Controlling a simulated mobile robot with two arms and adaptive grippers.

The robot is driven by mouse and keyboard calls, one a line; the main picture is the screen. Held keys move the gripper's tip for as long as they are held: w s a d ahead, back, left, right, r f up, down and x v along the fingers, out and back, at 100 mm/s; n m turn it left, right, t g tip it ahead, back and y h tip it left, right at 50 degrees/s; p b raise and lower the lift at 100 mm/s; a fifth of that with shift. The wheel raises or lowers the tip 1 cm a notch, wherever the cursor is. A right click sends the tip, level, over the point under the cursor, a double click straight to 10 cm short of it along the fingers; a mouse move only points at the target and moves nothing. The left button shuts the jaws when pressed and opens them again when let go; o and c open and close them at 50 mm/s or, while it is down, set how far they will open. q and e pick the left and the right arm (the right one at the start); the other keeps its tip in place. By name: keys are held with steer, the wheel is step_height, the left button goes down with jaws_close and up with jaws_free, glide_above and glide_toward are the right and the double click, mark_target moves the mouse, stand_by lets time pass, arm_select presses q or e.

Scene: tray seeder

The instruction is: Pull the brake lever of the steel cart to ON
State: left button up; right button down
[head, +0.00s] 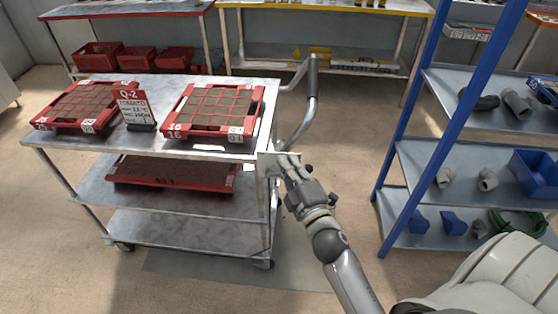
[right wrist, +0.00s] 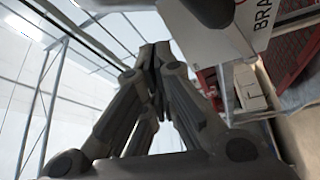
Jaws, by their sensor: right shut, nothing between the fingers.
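The steel cart (head: 75,146) stands at the left with three shelves and a dark-gripped push handle (head: 313,72) at its right end. A white plate (head: 265,165) sits at the cart's near right corner. My left gripper is out of view.
Red seed trays (head: 170,131) and a Q-2 sign (head: 134,107) are on the cart top, with another red tray (head: 172,186) below. A blue-posted shelf rack (head: 450,95) stands at the right. Open floor (head: 345,120) lies between cart and rack.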

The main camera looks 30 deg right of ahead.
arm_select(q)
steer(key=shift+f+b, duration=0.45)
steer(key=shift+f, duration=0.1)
arm_select(e)
steer(key=shift+s+d+f, duration=0.35)
steer(key=shift+d+f, duration=0.15)
steer(key=shift+f, duration=0.2)
steer(key=shift+s+d+f, duration=0.35)
steer(key=shift+d+f, duration=0.15)
steer(key=shift+f, duration=0.15)
steer(key=shift+f, duration=0.1)
